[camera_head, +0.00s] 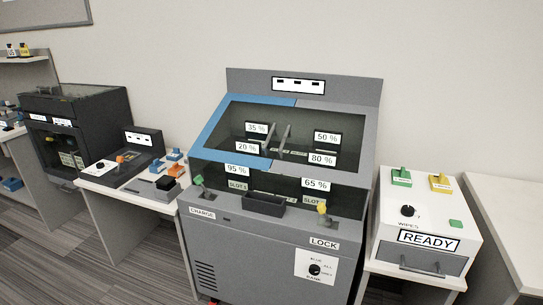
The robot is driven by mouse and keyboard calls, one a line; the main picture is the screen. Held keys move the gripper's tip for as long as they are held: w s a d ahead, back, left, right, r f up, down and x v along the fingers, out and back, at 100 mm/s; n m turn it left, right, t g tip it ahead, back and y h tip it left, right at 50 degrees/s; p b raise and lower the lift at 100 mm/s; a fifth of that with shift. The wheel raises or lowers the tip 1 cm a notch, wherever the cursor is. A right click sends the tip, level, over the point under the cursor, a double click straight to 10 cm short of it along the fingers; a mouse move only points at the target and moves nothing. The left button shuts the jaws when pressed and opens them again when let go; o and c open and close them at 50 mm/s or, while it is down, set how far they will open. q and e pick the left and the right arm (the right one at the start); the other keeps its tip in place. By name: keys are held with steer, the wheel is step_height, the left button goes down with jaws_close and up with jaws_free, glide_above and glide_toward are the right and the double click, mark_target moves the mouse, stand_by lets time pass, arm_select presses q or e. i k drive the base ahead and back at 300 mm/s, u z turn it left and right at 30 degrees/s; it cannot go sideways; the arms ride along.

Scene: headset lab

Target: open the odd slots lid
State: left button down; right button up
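A large grey cabinet (262,248) stands in the middle with a sloped, glazed top in two halves. The left lid (215,126) has a blue frame. The right lid (363,150) has a grey frame. Both appear down. Two upright grey bars (284,139) show near the middle, probably lid handles. Percent signs show in the glazed area, such as 35 % (256,128) and 50 % (327,137). Small slot labels (238,185) sit lower; most are too small to read, so I cannot tell which lid is for odd slots. Neither gripper is in view.
The cabinet front has a green knob (198,181), a yellow knob (322,208), a dark tray (264,204) and a LOCK label (323,243) above a black dial (314,269). A white READY box (391,216) stands right; a side table (124,192) with small devices stands left.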

mark_target(198, 151)
steer(key=u, duration=1.2)
steer(key=i, duration=1.05)
steer(key=z, duration=0.15)
